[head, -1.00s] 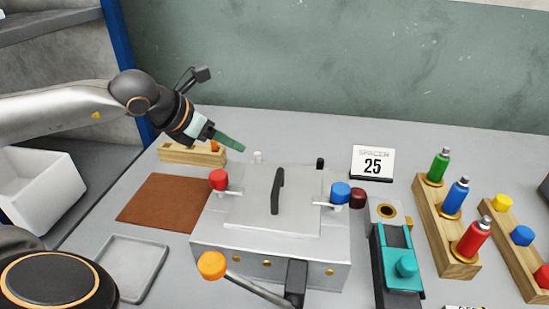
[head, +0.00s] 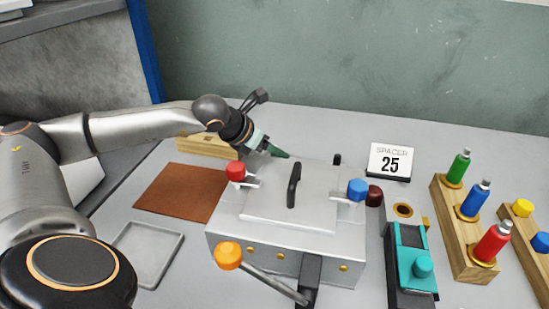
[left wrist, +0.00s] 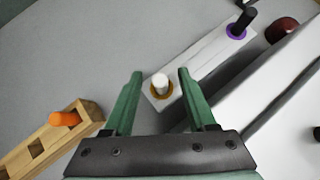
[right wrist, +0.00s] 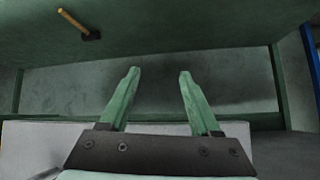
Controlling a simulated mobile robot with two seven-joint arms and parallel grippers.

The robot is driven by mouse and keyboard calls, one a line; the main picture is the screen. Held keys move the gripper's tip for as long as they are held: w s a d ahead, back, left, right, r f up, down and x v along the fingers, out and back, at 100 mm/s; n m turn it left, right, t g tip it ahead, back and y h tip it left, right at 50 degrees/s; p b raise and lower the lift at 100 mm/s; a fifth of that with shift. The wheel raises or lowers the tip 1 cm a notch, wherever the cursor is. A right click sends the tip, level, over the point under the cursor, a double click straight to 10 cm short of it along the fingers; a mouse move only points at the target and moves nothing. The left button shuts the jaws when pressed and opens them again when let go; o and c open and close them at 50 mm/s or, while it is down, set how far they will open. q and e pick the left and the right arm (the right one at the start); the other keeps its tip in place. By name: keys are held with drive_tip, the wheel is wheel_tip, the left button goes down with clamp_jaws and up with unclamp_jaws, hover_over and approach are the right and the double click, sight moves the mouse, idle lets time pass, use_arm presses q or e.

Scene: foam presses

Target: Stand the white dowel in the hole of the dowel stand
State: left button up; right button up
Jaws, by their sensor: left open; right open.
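The white dowel (left wrist: 160,82) stands upright in a brass ring on a pale bar (left wrist: 195,62) behind the press, in the left wrist view. A black dowel (left wrist: 243,22) stands in a purple ring on the bar's other end; its top shows in the head view (head: 337,160). My left gripper (head: 284,155) is open, with its fingertips (left wrist: 157,72) to either side of the white dowel in its wrist picture; contact cannot be told. My right gripper (right wrist: 157,72) is open and empty.
The metal press (head: 260,235) with its black handle fills the middle. A wooden block (left wrist: 30,142) with an orange peg (left wrist: 65,118) is left of the bar. A "25" card (head: 390,160), a teal clamp (head: 415,262) and a bottle rack (head: 448,215) are at right.

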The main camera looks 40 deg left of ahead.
use_arm(q)
drive_tip(key=shift+w+f, duration=0.25)
drive_tip(key=shift+w, duration=0.05)
clamp_jaws()
idle(0.3)
